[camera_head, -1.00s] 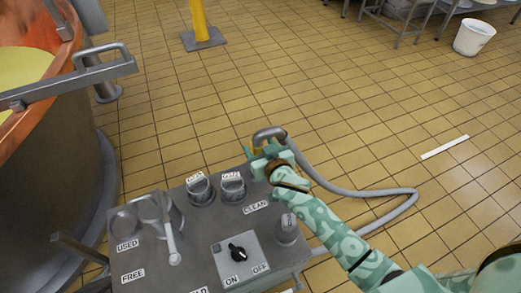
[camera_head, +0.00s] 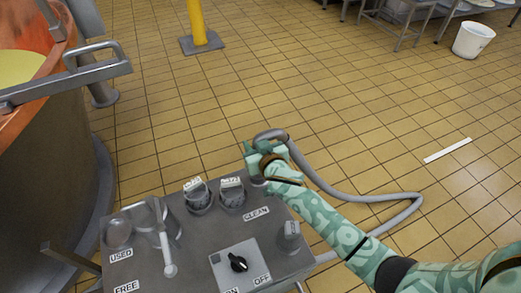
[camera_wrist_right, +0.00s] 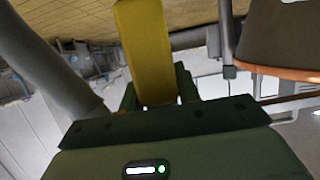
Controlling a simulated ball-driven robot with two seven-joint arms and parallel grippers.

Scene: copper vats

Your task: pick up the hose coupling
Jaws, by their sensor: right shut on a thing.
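The grey hose (camera_head: 345,194) curves from beside the gripper over to the right and back towards the console. My left gripper is not in view.
The grey console (camera_head: 190,245) has labels, pots, a white-handled tool (camera_head: 165,243) and a black knob (camera_head: 238,263). A copper vat (camera_head: 45,130) stands at the left. A yellow post (camera_head: 197,22) and a white bucket (camera_head: 472,40) stand farther back.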

